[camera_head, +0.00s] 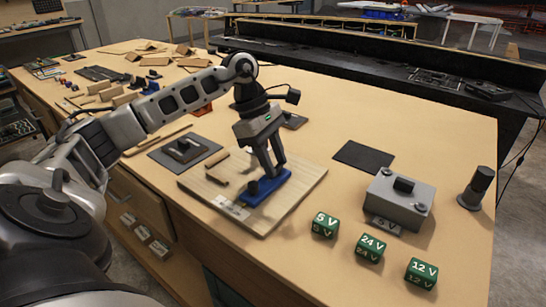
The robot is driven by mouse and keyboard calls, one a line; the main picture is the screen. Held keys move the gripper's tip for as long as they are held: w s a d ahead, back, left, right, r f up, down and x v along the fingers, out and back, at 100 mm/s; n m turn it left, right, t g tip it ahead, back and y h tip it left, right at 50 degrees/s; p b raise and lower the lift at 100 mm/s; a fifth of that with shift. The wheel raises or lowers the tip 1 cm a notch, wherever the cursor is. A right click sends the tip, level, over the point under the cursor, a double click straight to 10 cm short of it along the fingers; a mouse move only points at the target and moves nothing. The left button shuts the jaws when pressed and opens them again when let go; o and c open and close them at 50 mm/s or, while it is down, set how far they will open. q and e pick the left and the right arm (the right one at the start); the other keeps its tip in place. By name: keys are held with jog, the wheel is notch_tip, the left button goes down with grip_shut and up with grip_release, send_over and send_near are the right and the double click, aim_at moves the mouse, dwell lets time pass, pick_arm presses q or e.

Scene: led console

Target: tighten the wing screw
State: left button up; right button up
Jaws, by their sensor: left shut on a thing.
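A blue clamp-like fixture (268,192) lies on a light wooden board (299,189) on the workbench. A dark round knob (253,187) stands at the near left end of the fixture. My left gripper (272,171) points down onto the middle of the blue fixture. Its fingers are closed together there on the wing screw, which the fingers hide almost entirely. I cannot tell how far the screw is turned. My right gripper is out of view.
A wooden piece (215,168) lies on the board. Right of it are a dark mat (363,156), a grey switch box (400,205), a dark cylinder (476,188) and green blocks marked 5 V (325,225), 24 V (370,247) and 12 V (421,273).

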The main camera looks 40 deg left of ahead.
pick_arm(q)
jog(key=shift+w+r+m+g, duration=0.15)
jog(key=shift+m+g, duration=0.15)
jog(key=shift+m, duration=0.5)
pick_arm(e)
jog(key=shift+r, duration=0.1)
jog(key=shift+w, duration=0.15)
pick_arm(q)
jog(key=o, duration=1)
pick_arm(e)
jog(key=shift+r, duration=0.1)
pick_arm(q)
jog(key=p+v, duration=0.2)
jog(key=v, duration=1.4)
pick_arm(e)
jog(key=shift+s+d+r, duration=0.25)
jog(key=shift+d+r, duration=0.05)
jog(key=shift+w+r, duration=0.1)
